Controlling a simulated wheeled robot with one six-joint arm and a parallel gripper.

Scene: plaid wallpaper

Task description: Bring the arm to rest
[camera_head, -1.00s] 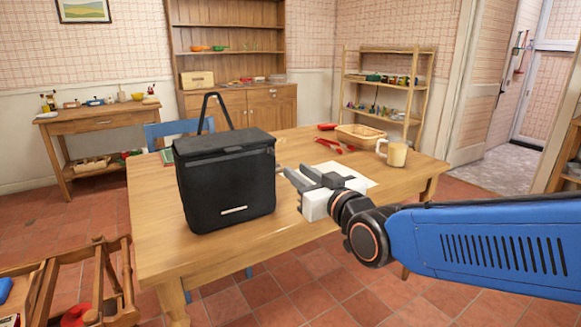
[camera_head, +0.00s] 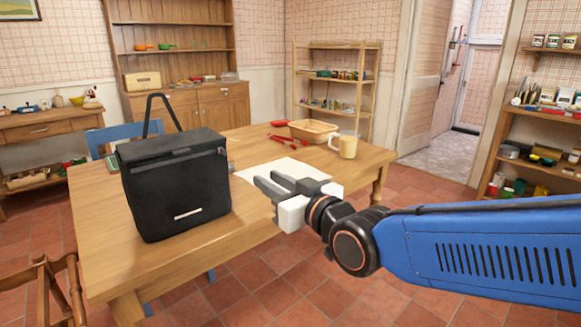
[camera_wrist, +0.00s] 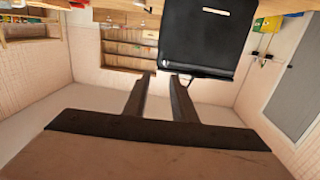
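My gripper (camera_head: 268,184) is at the end of my blue arm, over the near edge of the wooden table (camera_head: 110,245) in the head view. Its two dark fingers are apart with nothing between them. It also shows in the wrist view (camera_wrist: 162,76), where the fingers are spread and empty. A black bag (camera_head: 178,188) with a raised handle stands on the table to the left of my gripper. The bag also shows in the wrist view (camera_wrist: 200,35), beyond the fingers. A gap shows between the fingers and the bag in the head view.
A white sheet (camera_head: 290,168), a wicker basket (camera_head: 313,131), a beige mug (camera_head: 345,146) and red tools (camera_head: 281,140) lie on the table. A blue chair (camera_head: 115,135) stands behind the bag. A loaded shelf (camera_head: 540,130) is at right. Tiled floor right of the table is open.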

